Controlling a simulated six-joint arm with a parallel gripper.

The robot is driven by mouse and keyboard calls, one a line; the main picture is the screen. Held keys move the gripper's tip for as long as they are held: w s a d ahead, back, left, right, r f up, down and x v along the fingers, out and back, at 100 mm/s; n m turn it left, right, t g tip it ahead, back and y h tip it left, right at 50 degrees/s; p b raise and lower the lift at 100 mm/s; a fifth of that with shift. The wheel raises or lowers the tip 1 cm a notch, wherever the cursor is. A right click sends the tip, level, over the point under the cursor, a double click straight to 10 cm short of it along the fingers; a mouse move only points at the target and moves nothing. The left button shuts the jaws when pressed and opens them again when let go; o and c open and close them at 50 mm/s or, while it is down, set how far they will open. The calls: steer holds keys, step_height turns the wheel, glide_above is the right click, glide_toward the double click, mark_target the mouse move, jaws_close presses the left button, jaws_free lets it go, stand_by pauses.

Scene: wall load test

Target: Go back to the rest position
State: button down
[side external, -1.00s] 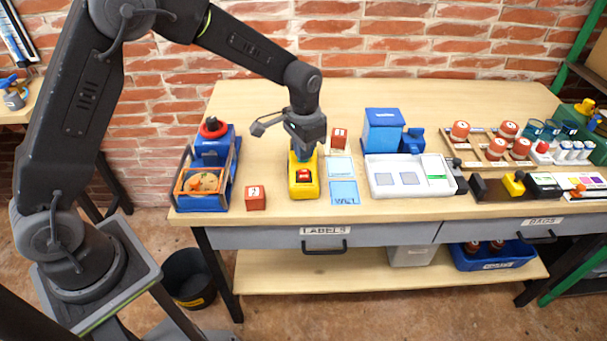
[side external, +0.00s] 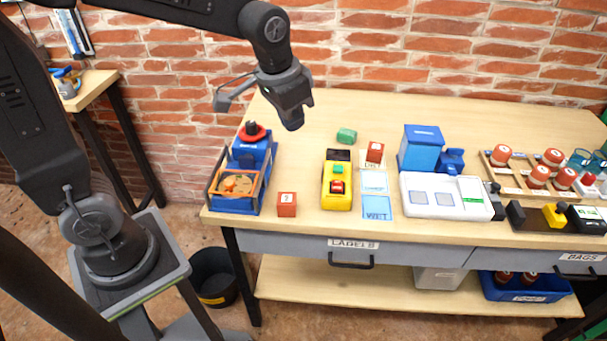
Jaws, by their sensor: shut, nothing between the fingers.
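My gripper (side external: 293,124) hangs in the air above the left half of the bench (side external: 330,110), fingers pointing down. It is shut and holds nothing. It is behind and to the left of the yellow box (side external: 337,200) with a green and a red button, and up and to the right of the blue device (side external: 254,150) with the red ring. It appears clear of everything on the bench.
A green block (side external: 346,136), red blocks (side external: 287,204) (side external: 375,151), blue cards (side external: 376,207), a blue dispenser (side external: 420,148) and a white tray (side external: 441,208) stand on the bench. The brick wall (side external: 380,50) is behind. The back middle of the bench is clear.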

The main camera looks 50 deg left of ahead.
steer(key=s+a+r+n+t, duration=0.1)
steer(key=s+r+t, duration=0.1)
steer(key=s, duration=1.2)
steer(key=shift+s+r+n+t, duration=0.3)
steer(key=shift+s+r+t, duration=0.05)
steer(key=shift+t, duration=0.05)
steer(key=shift+w, duration=0.1)
steer(key=n+g, duration=0.2)
steer(key=n, duration=0.1)
glide_above(340, 186)
steer(key=s, duration=0.1)
step_height(340, 186, down, 16)
steer(key=r, duration=0.1)
steer(key=shift+y, duration=0.4)
steer(key=shift+s+d+f, duration=0.1)
steer(key=shift+f, duration=1.6)
steer(key=shift+s+d+f, duration=0.1)
steer(key=shift+f, duration=1.6)
